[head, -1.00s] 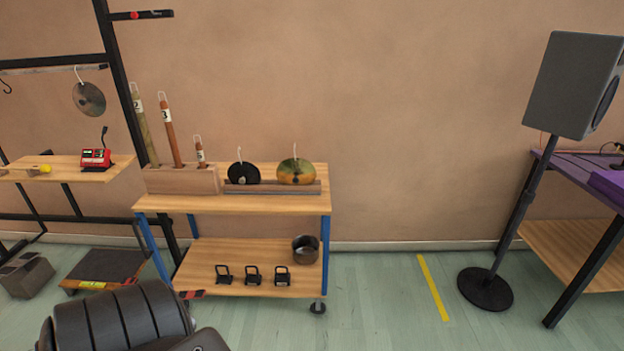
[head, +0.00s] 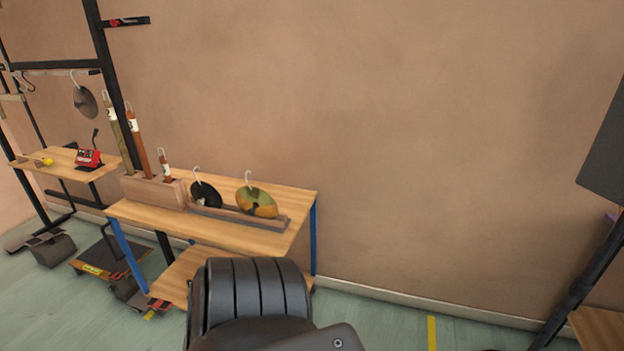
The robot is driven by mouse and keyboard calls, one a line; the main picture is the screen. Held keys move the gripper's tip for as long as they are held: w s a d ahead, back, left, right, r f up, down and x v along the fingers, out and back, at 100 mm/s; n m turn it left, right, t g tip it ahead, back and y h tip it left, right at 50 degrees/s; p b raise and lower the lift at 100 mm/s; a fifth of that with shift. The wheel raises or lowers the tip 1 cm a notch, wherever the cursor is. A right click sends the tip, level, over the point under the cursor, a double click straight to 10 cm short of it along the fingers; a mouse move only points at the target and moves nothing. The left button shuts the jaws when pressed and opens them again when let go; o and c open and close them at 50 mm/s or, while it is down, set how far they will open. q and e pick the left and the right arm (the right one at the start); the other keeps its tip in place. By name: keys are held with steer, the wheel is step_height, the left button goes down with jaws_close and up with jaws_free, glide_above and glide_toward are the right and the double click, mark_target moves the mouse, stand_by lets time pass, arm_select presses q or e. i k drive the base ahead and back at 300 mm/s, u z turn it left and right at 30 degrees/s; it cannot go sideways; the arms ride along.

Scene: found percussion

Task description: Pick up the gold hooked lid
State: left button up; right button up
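The gold hooked lid (head: 257,203) is a round, mottled gold-green disc with a pale hook at its top. It stands tilted in a wooden rack (head: 238,217) on the cart's top shelf. A black hooked lid (head: 205,195) stands in the same rack to its left. A dark ribbed part of my own arm shows at the bottom centre, in front of the cart. Neither gripper's fingers are in view.
The cart (head: 300,197) has a wooden top and blue legs. A black frame with a hanging disc (head: 85,102) stands further left. A speaker (head: 606,150) is at the right edge.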

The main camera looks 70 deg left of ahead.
mark_target(252, 201)
steer(key=u, duration=0.2)
steer(key=i, duration=1.35)
steer(key=u, duration=1.25)
steer(key=i, duration=0.85)
steer(key=u, duration=1)
